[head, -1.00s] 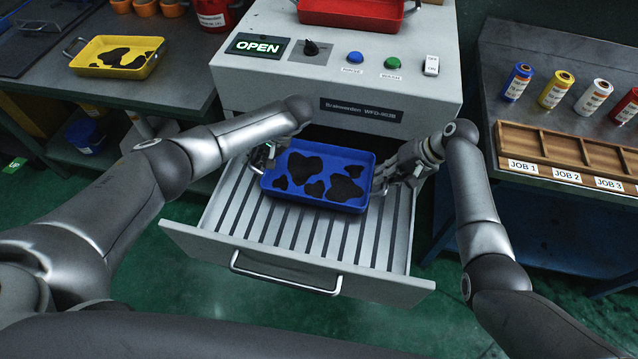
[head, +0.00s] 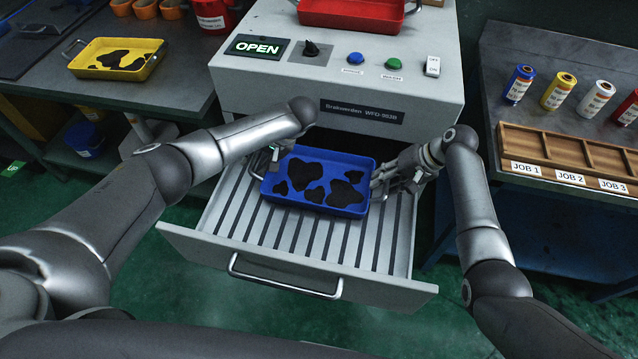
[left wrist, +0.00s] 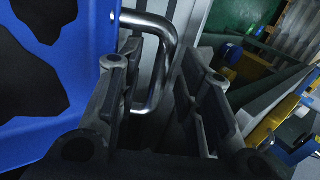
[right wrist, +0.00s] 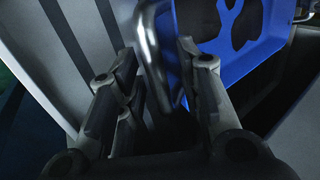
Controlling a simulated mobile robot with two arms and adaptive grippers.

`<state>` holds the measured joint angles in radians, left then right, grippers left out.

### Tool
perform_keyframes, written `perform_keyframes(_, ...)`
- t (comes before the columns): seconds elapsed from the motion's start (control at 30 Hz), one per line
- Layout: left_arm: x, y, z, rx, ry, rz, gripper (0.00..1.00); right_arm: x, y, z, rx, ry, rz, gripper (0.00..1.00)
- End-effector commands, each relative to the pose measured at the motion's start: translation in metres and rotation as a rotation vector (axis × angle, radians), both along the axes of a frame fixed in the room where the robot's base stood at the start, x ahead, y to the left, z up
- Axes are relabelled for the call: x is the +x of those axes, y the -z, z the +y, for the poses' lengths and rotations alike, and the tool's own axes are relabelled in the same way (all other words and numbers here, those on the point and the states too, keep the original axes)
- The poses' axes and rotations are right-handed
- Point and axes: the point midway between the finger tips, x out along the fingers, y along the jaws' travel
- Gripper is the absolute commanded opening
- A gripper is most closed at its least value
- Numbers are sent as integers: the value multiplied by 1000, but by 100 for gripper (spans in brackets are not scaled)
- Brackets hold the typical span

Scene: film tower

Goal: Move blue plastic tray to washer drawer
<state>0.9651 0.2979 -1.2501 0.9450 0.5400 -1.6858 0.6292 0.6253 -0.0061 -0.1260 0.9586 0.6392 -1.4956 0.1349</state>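The blue plastic tray (head: 330,170), with dark blotches on its floor, lies slightly turned in the pulled-out washer drawer (head: 225,215), towards its back. It appears to rest on the slats. My left gripper (head: 268,158) is at the tray's left end. In the left wrist view its fingers (left wrist: 160,85) stand apart, with the tray's metal handle (left wrist: 165,50) between them. My right gripper (head: 380,183) is at the right end. In the right wrist view its fingers (right wrist: 155,85) are also apart, either side of the other handle (right wrist: 150,45). Neither gripper visibly clamps a handle.
The grey washer (head: 335,85) stands behind the drawer, its sign reading OPEN, with a red tray (head: 350,12) on top. A yellow tray (head: 117,57) is on the left bench. A wooden job rack (head: 560,150) and several film rolls are at right. The drawer's front half is bare.

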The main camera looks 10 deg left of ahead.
Motion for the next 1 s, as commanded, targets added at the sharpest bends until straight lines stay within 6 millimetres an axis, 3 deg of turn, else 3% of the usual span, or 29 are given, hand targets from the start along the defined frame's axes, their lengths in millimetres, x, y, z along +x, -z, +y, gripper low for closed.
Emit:
perform_keyframes(0.3,0,-56,-40,-2,3,-3,33,0,0,0,0,0,0,33)
perform_keyframes(0.5,0,-79,-55,-1,2,-2,33,0,0,0,0,0,0,33)
perform_keyframes(0.77,-1,-85,-59,0,0,0,33,1,-12,-8,0,1,-3,33)
perform_keyframes(1.0,-1,-85,-58,0,0,0,33,-1,-53,-35,-1,2,-5,33)
